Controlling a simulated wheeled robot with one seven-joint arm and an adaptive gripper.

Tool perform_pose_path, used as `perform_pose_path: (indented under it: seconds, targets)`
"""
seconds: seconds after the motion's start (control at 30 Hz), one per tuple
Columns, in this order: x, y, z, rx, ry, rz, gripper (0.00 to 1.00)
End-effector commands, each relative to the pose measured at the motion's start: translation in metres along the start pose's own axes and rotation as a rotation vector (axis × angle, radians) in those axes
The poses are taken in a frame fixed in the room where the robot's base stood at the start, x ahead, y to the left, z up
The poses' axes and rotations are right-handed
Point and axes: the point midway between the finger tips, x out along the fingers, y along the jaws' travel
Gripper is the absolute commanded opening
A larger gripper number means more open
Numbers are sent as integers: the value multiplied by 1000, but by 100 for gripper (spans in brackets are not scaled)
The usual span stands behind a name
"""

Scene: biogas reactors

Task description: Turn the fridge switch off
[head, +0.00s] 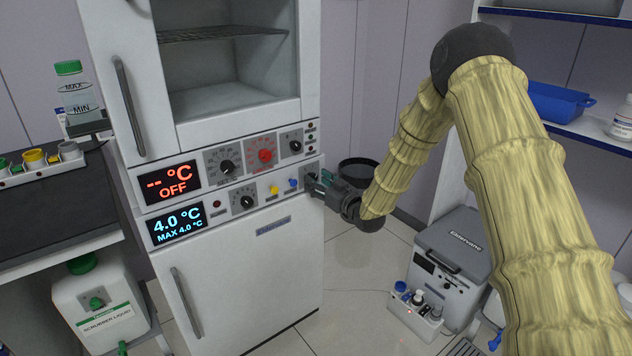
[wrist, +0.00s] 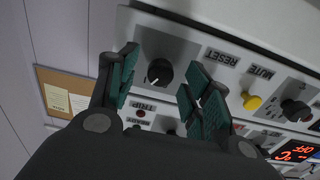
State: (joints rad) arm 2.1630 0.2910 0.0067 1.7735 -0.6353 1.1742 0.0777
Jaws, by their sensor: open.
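The fridge (head: 262,285) stands left of centre in the head view, with two rows of controls. The lower row has a lit blue display (head: 178,225) reading 4.0 °C, MAX 4.0 °C. At the right end of this row my gripper (head: 318,186) reaches in from the right and hides most of the end control. My gripper (wrist: 163,88) is open, with one green-padded finger on either side of the knob. I cannot tell whether the fingers touch it.
The upper row has a red display (head: 173,183) reading OFF and a red knob (head: 262,154). A yellow button (wrist: 252,102) labelled MUTE is beside the gripper. A grey box (head: 452,262) and a bottle carrier (head: 416,312) stand on the floor at right.

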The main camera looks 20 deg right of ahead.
Motion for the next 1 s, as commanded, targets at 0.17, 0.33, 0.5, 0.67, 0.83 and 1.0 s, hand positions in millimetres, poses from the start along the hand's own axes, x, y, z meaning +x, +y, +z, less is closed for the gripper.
perform_pose_path:
  seconds: [0.17, 0.33, 0.5, 0.67, 0.83, 1.0]
  targets:
    - [12, 0, 1, 0, -1, 0, 49]
    - [15, 0, 0, 1, -1, 0, 49]
    - [15, 0, 0, 1, -1, 0, 49]
    - [14, 0, 0, 1, -1, 0, 20]
    - [14, 0, 0, 1, -1, 1, 4]
    - [14, 0, 0, -11, -1, 1, 4]
